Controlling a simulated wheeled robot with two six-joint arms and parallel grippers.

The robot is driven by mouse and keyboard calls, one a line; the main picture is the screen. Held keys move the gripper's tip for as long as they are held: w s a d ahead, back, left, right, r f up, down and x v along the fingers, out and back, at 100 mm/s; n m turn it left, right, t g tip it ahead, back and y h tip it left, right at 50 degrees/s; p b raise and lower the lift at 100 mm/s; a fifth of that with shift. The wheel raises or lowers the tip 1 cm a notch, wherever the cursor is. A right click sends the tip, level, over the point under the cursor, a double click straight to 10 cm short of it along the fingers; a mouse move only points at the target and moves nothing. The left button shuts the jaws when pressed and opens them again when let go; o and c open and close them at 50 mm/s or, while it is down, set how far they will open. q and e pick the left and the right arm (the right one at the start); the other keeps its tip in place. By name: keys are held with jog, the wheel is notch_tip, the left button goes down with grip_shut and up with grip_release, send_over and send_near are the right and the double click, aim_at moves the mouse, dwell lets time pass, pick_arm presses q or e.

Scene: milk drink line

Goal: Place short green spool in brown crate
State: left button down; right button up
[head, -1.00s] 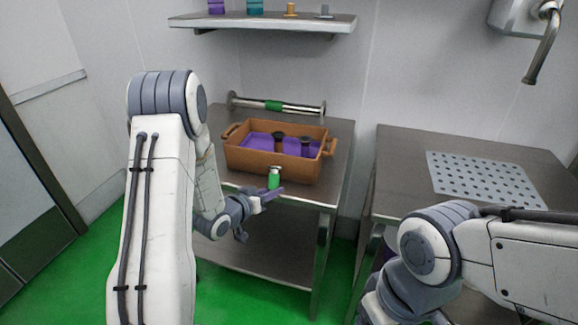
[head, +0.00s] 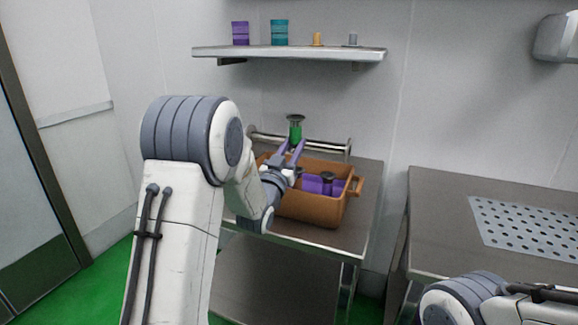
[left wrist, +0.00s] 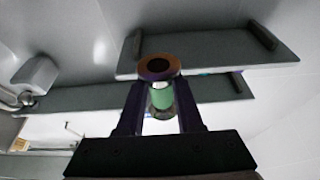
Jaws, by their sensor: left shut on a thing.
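The short green spool (head: 295,134) is upright, with a dark flange on top, and is held above the brown crate (head: 312,209). My left gripper (head: 291,150) has purple fingers shut on the spool's lower part. In the left wrist view the green spool (left wrist: 162,98) sits between the two dark fingers, its round end with an orange ring facing up. The crate stands on the metal table, its left part hidden behind my left arm. Inside the crate are a purple surface and a dark-topped spool (head: 327,178). My right gripper is out of view.
A metal rail (head: 340,149) runs behind the crate. A wall shelf (head: 300,53) above holds purple, teal, orange and grey items. Another metal table (head: 437,215) with a perforated plate (head: 520,235) stands at the right. My right arm is at the lower right.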

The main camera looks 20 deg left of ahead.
pick_arm(q)
jog(key=w, duration=0.1)
jog(key=w+a+f, duration=0.1)
jog(key=w+f, duration=0.1)
jog(key=shift+w+a+f, duration=0.15)
jog(key=shift+a+f, duration=0.1)
jog(key=shift+a, duration=0.15)
notch_tip(320, 180, down, 4)
jog(key=shift+r, duration=0.15)
jog(key=shift+f+b, duration=0.7)
jog(key=shift+b, duration=0.1)
jog(key=shift+r, duration=0.1)
jog(key=c, duration=0.6)
grip_release()
jog(key=shift+o, duration=0.2)
